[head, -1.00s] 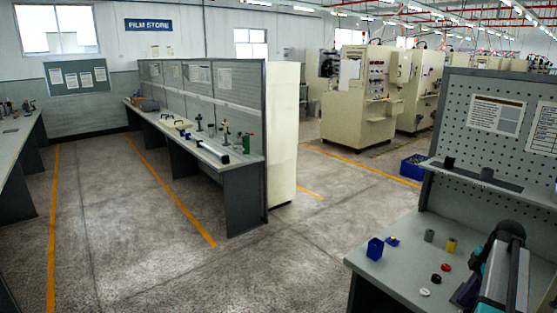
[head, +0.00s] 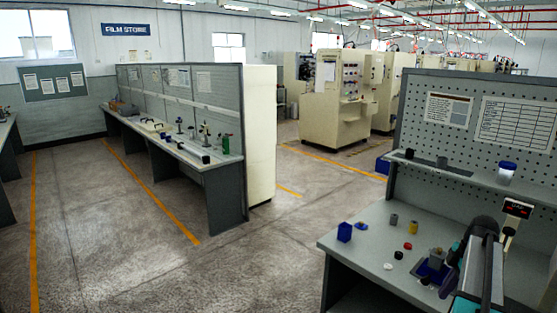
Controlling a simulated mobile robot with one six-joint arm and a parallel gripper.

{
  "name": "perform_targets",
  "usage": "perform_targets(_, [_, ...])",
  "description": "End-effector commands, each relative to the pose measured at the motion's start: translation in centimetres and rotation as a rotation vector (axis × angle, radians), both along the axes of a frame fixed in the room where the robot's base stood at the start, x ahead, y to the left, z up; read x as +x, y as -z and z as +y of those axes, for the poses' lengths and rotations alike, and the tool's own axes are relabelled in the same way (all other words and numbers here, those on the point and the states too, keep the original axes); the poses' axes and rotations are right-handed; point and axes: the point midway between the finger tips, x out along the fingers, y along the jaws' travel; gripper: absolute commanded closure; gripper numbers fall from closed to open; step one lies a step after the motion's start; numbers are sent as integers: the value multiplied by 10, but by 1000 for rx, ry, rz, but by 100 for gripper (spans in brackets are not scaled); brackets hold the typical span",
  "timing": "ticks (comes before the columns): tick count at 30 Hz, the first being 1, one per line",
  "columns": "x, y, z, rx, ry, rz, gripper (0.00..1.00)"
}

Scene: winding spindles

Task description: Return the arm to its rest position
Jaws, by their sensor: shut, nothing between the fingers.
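The silver and black links of my arm (head: 490,268), with teal caps, stand folded at the lower right of the head view. They are in front of the right workbench (head: 365,262) and cover part of its top. I cannot make out my gripper or its fingertips. No object shows held by the arm.
The bench holds a blue bin (head: 344,232), a grey cylinder (head: 393,220), a yellow one (head: 413,228), small red, white and black caps, and a blue tray (head: 423,270). A white cup with a blue lid (head: 506,172) stands on its shelf. Open floor (head: 215,270) lies left.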

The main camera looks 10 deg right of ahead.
Motion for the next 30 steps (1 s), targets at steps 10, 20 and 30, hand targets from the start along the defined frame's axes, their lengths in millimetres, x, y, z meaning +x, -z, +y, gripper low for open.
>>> perform_targets(10, [12, 4, 15, 2, -27, 2, 100])
perform_targets(20, [36, 34, 54, 30, -91, 31, 100])
perform_targets(30, [55, 112, 143, 98, -213, 113, 100])
